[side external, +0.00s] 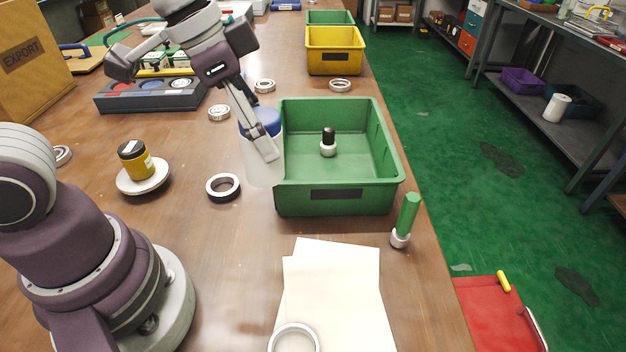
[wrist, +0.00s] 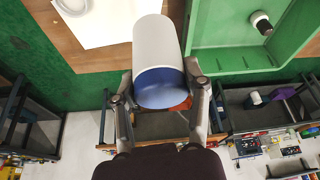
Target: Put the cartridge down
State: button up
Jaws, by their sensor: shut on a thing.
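The cartridge is a white cylinder (side external: 259,172) with a blue end, which faces up in the side view. My gripper (side external: 262,150) is shut on it, with one finger lying across its near side. The cartridge looks upright and hides part of the left wall of the green bin (side external: 340,205). I cannot tell whether its lower end touches the table. In the wrist view the cartridge (wrist: 161,42) sits between the two fingertips of my gripper (wrist: 160,80), blue end toward the camera.
A dark-topped small part (side external: 328,143) stands inside the green bin. A black-and-white ring (side external: 223,187) lies left of the cartridge, and a yellow jar (side external: 136,160) stands on a white dish (side external: 150,183). Paper sheets (side external: 335,290) lie in front; a green-handled tool (side external: 406,220) stands right.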

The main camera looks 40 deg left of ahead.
jog(key=s+d+m+g+h, duration=0.2)
jog(key=s+d+m+g, duration=0.1)
jog(key=s+d+m, duration=0.7)
jog(key=f, duration=0.3)
jog(key=w+f, duration=0.1)
jog(key=f, duration=0.3)
jog(key=d+f, duration=0.1)
jog(key=f, duration=0.3)
jog(key=shift+w, duration=0.25)
jog(key=w+d, duration=0.3)
jog(key=d, duration=0.1)
jog(key=w+d+f, duration=0.1)
jog(key=w+d, duration=0.1)
jog(key=d, duration=0.2)
jog(key=w+d, duration=0.3)
jog(key=d, duration=0.1)
jog(key=shift+w+d+f, duration=0.25)
jog(key=shift+w, duration=0.1)
jog(key=shift+f, duration=1.7)
jog(key=o, duration=1.2)
jog(key=shift+f, duration=0.1)
